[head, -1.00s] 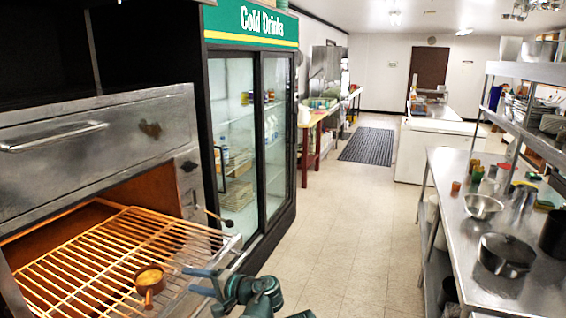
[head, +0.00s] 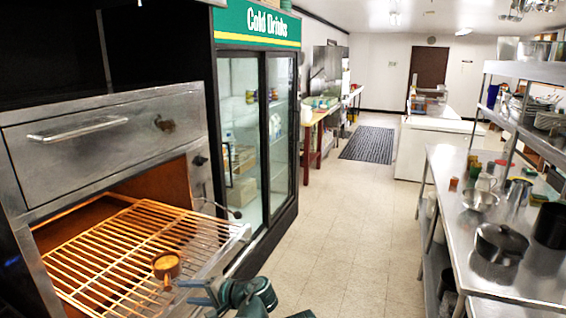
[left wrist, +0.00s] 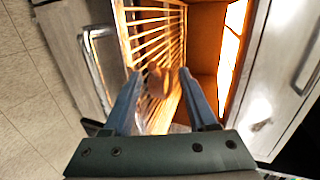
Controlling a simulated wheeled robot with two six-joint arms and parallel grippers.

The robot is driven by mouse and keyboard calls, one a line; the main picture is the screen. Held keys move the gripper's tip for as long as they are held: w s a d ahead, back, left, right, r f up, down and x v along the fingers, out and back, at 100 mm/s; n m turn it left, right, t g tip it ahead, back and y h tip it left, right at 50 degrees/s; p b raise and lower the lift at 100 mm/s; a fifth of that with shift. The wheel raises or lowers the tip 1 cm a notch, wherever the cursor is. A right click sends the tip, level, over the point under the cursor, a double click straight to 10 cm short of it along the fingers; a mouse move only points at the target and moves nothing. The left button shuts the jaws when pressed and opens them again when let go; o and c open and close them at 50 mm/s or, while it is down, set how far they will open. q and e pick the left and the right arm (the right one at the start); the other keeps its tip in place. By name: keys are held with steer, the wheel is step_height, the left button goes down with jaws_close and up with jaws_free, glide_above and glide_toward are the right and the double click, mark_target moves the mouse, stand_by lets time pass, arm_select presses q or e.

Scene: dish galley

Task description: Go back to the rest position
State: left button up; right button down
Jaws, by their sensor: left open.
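My left gripper (head: 190,292) is open and empty in the head view, just right of and below a small copper-brown pan (head: 167,264) on the pulled-out oven rack (head: 110,250). The pan's short handle points toward me. In the left wrist view my left gripper (left wrist: 164,108) has its two blue fingers spread wide. The brown pan (left wrist: 165,82) shows between and beyond them, against the rack (left wrist: 152,30). I cannot tell the exact gap between fingers and pan. My right gripper is not in view.
The open oven (head: 115,130) stands at the left, beside a glass-door drinks fridge (head: 255,130). A steel table (head: 450,220) with a lidded pot (head: 501,243) and a bowl (head: 480,199) runs along the right. The tiled floor (head: 340,220) between is clear.

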arm_select(q)
steer(key=s+d+f+n+g+h, duration=0.35)
steer(key=s+f+h, duration=0.55)
steer(key=f, duration=0.5)
steer(key=s+d+f+m+g+h+b, duration=0.1)
steer(key=s+d+f+b, duration=0.2)
steer(key=d, duration=0.4)
steer(key=s+d+f+m+h+b, duration=0.1)
steer(key=s+d+f+m+b, duration=0.1)
steer(key=d, duration=0.5)
steer(key=s+f+b, duration=0.1)
steer(key=s+f, duration=0.1)
steer(key=s, duration=0.1)
steer(key=shift+d+g+h, duration=0.35)
steer(key=shift+d+h, duration=0.05)
